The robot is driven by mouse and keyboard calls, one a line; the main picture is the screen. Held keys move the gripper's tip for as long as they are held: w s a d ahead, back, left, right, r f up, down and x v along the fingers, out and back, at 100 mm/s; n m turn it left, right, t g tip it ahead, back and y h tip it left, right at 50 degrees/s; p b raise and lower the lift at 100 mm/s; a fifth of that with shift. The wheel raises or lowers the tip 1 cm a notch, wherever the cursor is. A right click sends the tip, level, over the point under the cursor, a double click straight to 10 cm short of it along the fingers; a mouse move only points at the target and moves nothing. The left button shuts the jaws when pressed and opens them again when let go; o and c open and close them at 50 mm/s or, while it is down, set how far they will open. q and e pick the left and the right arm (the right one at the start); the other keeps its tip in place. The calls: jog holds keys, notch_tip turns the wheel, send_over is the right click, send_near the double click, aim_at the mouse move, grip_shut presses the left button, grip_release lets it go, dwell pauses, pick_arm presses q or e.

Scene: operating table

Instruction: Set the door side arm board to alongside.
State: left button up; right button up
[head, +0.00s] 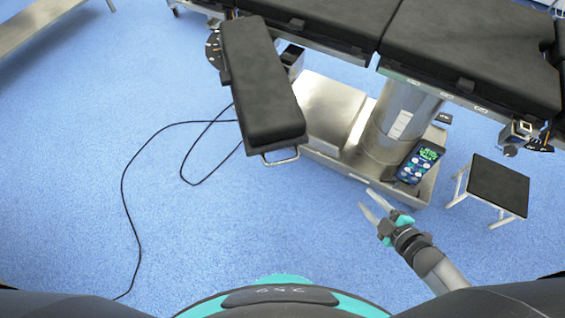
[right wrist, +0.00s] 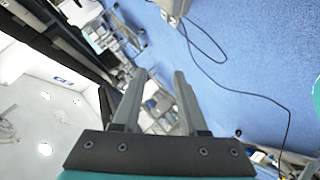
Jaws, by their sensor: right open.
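The arm board (head: 262,85) is a long black padded board in the head view. It juts out from the operating table's near side at a steep angle, its free end pointing toward me and slightly right. A metal loop handle (head: 281,160) sits under that free end. My right gripper (head: 367,198) is open and empty, to the right of the handle and nearer to me, clear of the board. Its two spread fingers also show in the right wrist view (right wrist: 158,98), with nothing between them. My left gripper is not in view.
The black-padded operating table (head: 470,50) spans the top right on a metal column (head: 395,120). A hand control (head: 420,160) lies on its base. A step stool (head: 498,187) stands at right. A black cable (head: 124,190) loops over the otherwise open blue floor at left.

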jog(key=w+a+r+n+y+b, duration=0.1)
jog(key=w+a+r+n+y, duration=0.1)
jog(key=a+r+n+y, duration=0.45)
jog(key=n+g+y+b, duration=0.1)
jog(key=n+g+y, duration=0.2)
jog(key=n, duration=0.4)
send_near(282, 162)
jog(key=b+x, duration=0.1)
jog(key=x, duration=0.9)
jog(key=shift+w+d+f, duration=0.1)
jog(key=shift+w+f, duration=0.05)
jog(key=shift+f, duration=0.05)
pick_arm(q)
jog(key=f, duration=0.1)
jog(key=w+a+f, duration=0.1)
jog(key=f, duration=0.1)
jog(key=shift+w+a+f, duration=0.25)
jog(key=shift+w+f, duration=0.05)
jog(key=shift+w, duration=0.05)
pick_arm(e)
grip_shut()
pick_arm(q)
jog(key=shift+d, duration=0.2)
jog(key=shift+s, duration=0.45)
